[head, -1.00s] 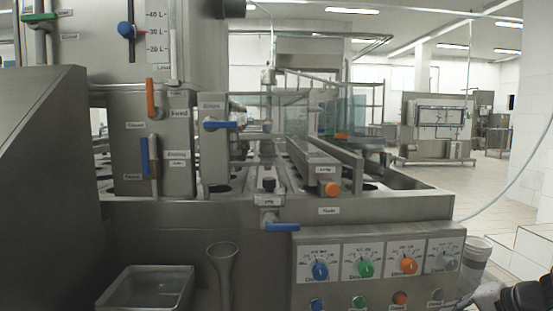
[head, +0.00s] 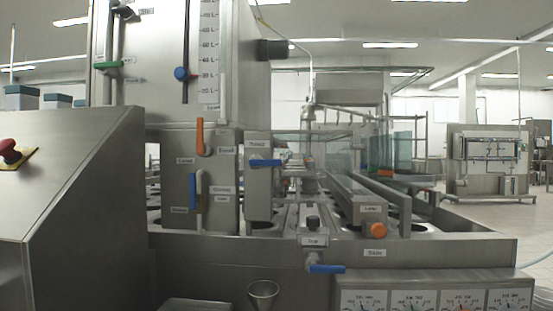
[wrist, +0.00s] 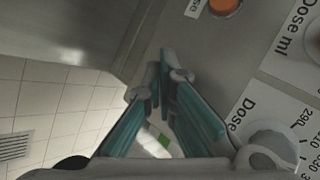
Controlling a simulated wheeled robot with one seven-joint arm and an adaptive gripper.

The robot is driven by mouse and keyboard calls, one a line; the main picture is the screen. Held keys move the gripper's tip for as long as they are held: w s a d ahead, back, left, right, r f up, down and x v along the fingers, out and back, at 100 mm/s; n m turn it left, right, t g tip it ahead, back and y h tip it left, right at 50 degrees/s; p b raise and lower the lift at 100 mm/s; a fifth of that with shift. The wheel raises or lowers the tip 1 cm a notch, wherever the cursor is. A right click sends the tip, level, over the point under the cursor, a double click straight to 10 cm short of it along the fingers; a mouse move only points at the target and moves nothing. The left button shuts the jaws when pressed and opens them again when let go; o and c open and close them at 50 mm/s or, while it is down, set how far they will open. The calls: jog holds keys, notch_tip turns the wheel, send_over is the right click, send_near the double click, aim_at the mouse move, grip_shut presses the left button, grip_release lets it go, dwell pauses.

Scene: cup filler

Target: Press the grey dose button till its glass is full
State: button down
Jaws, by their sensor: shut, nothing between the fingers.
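My gripper (wrist: 164,68) shows in the wrist view with its teal fingers together and nothing between them. The tips are over the grey metal control panel. A grey dose dial (wrist: 270,145) with a printed scale is at the right, beside the fingers. I cannot make out the grey dose button; the fingers may cover it. An orange button (wrist: 224,5) is at the top edge. In the head view the grey dial's scale plate (head: 510,299) shows at the bottom right, and the buttons are below the picture. I cannot make out the grey dose's glass in either current view.
The steel machine (head: 430,255) fills the middle of the head view, with a blue-handled valve (head: 327,269) at its front. A conical cup (head: 263,290) is at the bottom. A red stop button (head: 8,152) is at the left. White tiles (wrist: 60,110) show below the panel.

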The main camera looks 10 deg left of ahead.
jog(key=shift+w, duration=0.1)
dwell(0.6)
jog(key=shift+w+b, duration=0.35)
jog(key=shift+w, duration=0.3)
dwell(0.5)
jog(key=shift+s, duration=0.1)
jog(key=shift+s+b, duration=0.65)
jog(key=shift+b, duration=0.1)
jog(key=s+b, duration=0.3)
jog(key=s, duration=0.3)
